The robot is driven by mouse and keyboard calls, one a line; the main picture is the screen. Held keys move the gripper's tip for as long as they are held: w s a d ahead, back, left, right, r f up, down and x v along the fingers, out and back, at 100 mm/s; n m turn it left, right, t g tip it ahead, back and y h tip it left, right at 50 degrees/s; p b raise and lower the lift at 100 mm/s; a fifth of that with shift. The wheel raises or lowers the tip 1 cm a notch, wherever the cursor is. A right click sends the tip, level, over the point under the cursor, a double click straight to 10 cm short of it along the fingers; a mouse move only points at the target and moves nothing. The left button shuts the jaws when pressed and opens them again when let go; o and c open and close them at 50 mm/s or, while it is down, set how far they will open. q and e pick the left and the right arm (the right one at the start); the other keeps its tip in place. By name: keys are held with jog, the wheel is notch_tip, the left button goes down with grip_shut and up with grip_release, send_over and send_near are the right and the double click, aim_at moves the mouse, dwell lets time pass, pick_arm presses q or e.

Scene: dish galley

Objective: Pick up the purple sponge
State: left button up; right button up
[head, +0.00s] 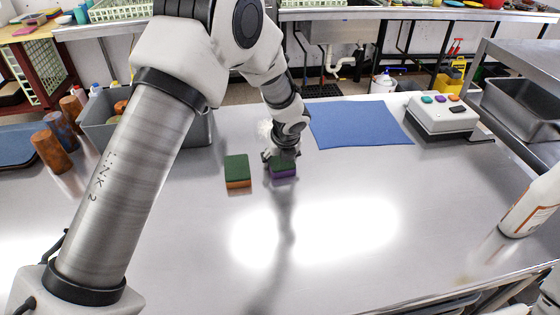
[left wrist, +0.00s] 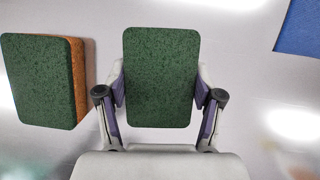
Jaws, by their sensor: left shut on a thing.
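The purple sponge (head: 285,172) has a dark green top and purple sides, and it is on or just above the steel counter. My left gripper (head: 281,158) is over it and shut on it. In the left wrist view the sponge's green top (left wrist: 161,78) lies between the two fingers of the left gripper (left wrist: 160,95), one finger against each side. I cannot tell whether the sponge touches the counter. My right gripper is not in view.
An orange sponge (head: 237,172) with a green top lies just left of the purple one. A blue mat (head: 358,123) and a white box with coloured buttons (head: 442,115) are behind and to the right. A white bottle (head: 530,208) stands at the right. The front counter is clear.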

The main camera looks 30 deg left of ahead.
pick_arm(q)
jog(key=shift+r, duration=0.1)
notch_tip(320, 180, up, 10)
jog(key=shift+r+p, duration=0.15)
jog(key=shift+p, duration=0.4)
